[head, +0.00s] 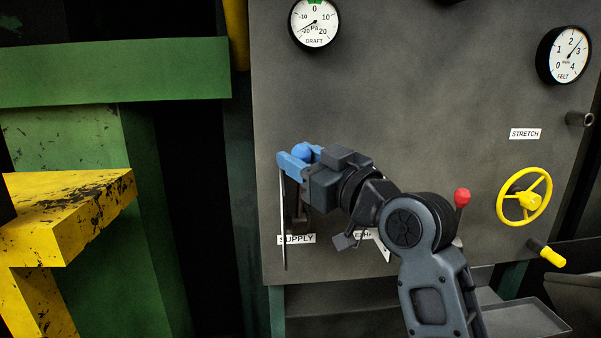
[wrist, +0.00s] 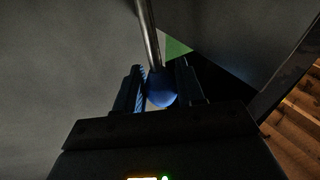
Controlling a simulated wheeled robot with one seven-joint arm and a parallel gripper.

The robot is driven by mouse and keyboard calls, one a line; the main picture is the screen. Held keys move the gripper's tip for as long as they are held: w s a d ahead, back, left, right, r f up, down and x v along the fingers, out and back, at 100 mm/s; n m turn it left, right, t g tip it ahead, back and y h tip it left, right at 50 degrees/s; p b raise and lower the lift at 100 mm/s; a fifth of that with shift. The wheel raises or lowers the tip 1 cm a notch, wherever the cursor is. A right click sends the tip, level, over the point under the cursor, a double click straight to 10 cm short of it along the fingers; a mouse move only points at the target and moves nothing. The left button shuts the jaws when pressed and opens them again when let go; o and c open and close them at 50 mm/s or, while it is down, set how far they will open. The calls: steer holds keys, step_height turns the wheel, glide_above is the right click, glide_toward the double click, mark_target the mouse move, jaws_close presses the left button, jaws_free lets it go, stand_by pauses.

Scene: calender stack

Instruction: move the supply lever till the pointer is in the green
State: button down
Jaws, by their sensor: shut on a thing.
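The supply lever has a blue ball knob (head: 302,150), and its metal rod (wrist: 149,35) shows in the wrist view. My gripper (head: 297,162) is shut on the knob, with the blue ball (wrist: 162,92) between its two fingers. The "SUPPLY" label (head: 297,239) is below, partly covered by a thin upright edge. My gripper hides most of the lever in the head view. The draft gauge (head: 314,22) is at the top, with its pointer at the lower left near -20. A green mark (head: 315,2) sits at its top by 0.
A red-knobbed lever (head: 462,197) stands right of my arm. A yellow handwheel (head: 524,196) is under the "STRETCH" label (head: 525,134). The felt gauge (head: 565,55) is at upper right. A scuffed yellow beam (head: 70,205) juts out at the left. My arm partly hides another label.

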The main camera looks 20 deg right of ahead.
steer(key=shift+s+a+f+n+t+y+b, duration=0.25)
steer(key=shift+s+b, duration=0.2)
steer(key=shift+b, duration=0.5)
steer(key=shift+s+f+n+t+b, duration=0.15)
steer(key=shift+s+n+t+b, duration=0.2)
steer(key=shift+b, duration=0.6)
steer(key=shift+s+a+f+n+t+y+b, duration=0.25)
steer(key=shift+s+b, duration=0.25)
steer(key=shift+b, duration=0.45)
steer(key=shift+d+r, duration=0.1)
steer(key=c, duration=0.8)
jaws_free()
steer(key=shift+r, duration=0.1)
